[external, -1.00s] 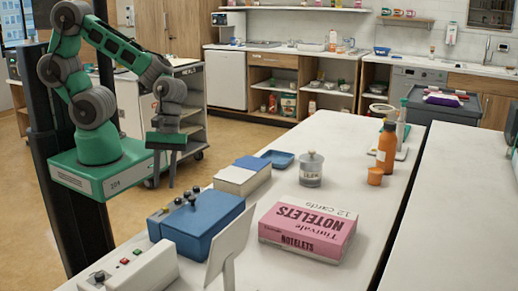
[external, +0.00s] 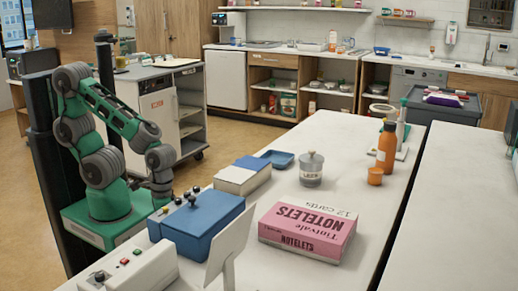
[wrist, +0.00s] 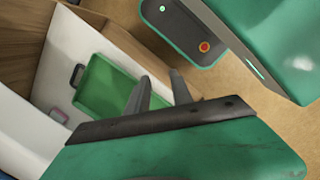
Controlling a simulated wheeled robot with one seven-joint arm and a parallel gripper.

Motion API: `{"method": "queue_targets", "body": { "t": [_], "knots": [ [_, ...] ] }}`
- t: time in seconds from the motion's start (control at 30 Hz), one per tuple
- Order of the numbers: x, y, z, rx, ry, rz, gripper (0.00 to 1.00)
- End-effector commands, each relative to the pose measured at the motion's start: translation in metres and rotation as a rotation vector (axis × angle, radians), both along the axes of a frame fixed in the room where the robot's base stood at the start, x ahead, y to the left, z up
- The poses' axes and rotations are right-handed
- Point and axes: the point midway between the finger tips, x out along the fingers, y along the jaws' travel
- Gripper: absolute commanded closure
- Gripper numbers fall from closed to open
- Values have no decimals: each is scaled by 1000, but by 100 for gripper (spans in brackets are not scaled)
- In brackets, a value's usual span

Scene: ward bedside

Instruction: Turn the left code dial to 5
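A blue box (external: 208,232) sits on the near left part of the white counter in the external view. Several small dark knobs or dials (external: 191,197) stand along its left edge, too small for their numbers to be read. My gripper (wrist: 158,88) shows two grey fingers in the wrist view, apart with nothing between them. In the external view my wrist hangs just left of and behind the blue box's dials, and the fingertips are hidden or too small to make out. No dial shows in the wrist view.
A white control box (external: 135,268) with buttons is at the near left. A white panel on a stand (external: 229,245) is in front of the blue box. A pink notelets box (external: 308,232), glass jar (external: 312,170), blue tray (external: 278,158) and orange bottle (external: 387,147) stand farther along the counter.

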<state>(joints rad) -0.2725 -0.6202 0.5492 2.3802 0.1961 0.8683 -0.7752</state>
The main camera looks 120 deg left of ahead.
Motion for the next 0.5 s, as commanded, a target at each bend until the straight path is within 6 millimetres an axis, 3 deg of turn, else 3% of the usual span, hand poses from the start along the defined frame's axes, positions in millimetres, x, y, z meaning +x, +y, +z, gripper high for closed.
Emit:
{"method": "queue_targets", "body": {
  "t": [0.03,0.17,0.5],
  "knots": [
    [1,1,-23,15,-14,-54,73],
    [6,4,-48,49,-52,-198,73],
    [28,-3,-77,128,-149,-563,73]
  ]
}}
